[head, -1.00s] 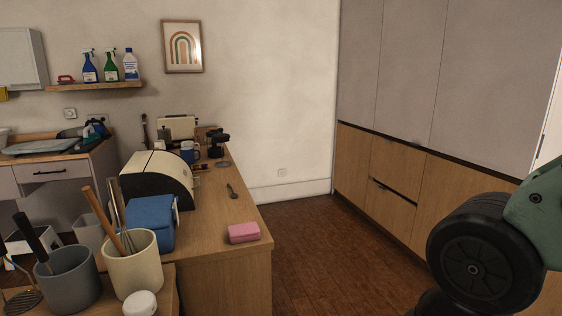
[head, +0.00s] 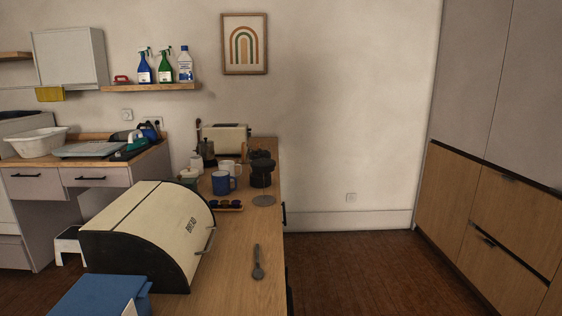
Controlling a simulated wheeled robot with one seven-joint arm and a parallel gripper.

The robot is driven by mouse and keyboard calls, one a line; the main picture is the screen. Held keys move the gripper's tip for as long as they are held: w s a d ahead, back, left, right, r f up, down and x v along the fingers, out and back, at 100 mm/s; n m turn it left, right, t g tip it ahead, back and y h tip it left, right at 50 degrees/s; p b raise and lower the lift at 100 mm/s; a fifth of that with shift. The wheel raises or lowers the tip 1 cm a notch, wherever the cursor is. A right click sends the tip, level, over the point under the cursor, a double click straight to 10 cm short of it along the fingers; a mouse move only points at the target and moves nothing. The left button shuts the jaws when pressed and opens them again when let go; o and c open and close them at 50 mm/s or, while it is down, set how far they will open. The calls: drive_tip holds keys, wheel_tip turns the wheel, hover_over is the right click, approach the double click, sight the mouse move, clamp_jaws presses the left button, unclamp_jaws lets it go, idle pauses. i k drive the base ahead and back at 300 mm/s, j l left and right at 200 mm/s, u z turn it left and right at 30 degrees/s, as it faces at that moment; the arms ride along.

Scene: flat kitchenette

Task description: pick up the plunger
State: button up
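I can make out no plunger in the head view. My gripper is not in view, and no part of my arm shows. The wooden counter (head: 258,292) runs away from me in the middle of the picture. On it are a cream bread box (head: 150,228), a dark grey spoon (head: 257,262) and a blue mug (head: 222,184). The floor behind the bread box and counter is partly hidden.
Brown floor (head: 350,270) lies open between the counter and the wooden cabinets (head: 500,225) at right. A blue box (head: 98,297) stands at the near left. A small white stool (head: 68,243) is on the floor at left. Spray bottles stand on a wall shelf (head: 150,88).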

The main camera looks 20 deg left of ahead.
sight(262, 165)
drive_tip(key=i, duration=1.55)
drive_tip(key=i+u, duration=0.1)
drive_tip(key=i, duration=0.4)
drive_tip(key=i+l+u, duration=0.15)
drive_tip(key=i, duration=0.3)
drive_tip(key=i+l+u, duration=0.1)
drive_tip(key=i, duration=0.35)
